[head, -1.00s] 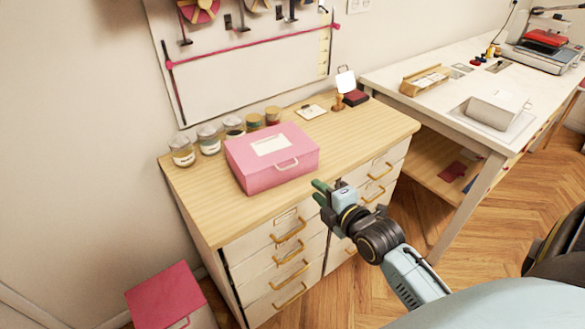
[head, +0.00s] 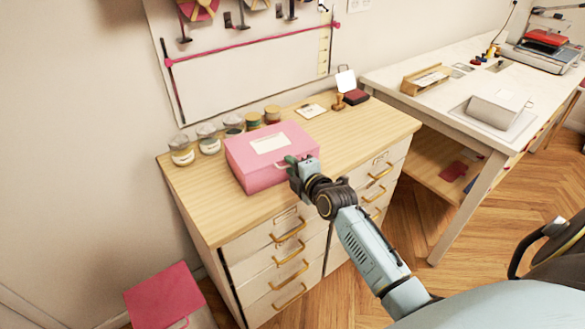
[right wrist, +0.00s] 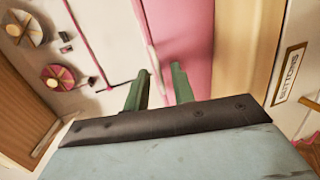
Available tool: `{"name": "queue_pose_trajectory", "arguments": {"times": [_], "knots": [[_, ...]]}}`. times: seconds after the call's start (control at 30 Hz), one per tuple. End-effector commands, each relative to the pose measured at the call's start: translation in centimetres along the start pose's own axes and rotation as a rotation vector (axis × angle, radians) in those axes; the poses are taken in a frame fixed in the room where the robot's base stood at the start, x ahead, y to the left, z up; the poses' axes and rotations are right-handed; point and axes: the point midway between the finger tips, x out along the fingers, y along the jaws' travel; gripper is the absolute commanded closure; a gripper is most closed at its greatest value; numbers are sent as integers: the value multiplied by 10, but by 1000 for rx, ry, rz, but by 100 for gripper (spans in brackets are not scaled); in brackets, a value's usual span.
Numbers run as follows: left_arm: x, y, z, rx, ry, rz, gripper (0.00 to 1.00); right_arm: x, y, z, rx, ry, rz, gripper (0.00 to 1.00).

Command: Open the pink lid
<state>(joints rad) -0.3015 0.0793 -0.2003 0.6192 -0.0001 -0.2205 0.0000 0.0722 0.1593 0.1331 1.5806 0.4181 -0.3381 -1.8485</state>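The pink box (head: 258,178) sits shut on the wooden cabinet top, with its pink lid (head: 241,147) flat and a white label on top. Its handle on the front is mostly hidden by my right gripper. My right gripper (head: 290,160) is at the front right of the box, close to the handle. My left gripper is not in view.
Several jars (head: 208,138) stand behind the box to the left. A stamp (head: 338,102) and a dark red ink pad (head: 356,97) are at the back. The cabinet top (head: 365,125) is clear to the right. A pink box (head: 165,295) stands on the floor.

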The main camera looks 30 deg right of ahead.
Motion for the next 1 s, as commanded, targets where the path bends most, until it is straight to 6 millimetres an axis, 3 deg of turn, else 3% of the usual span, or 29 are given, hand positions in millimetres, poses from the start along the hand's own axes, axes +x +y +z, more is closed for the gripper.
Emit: {"name": "queue_pose_trajectory", "arguments": {"times": [0.27,0.47,1.0], "knots": [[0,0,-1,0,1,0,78,1,0,0,0,0,-1,75],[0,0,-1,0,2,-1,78,1,0,0,0,0,-1,100],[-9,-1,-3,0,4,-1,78,0,5,0,-1,2,-16,100]]}}
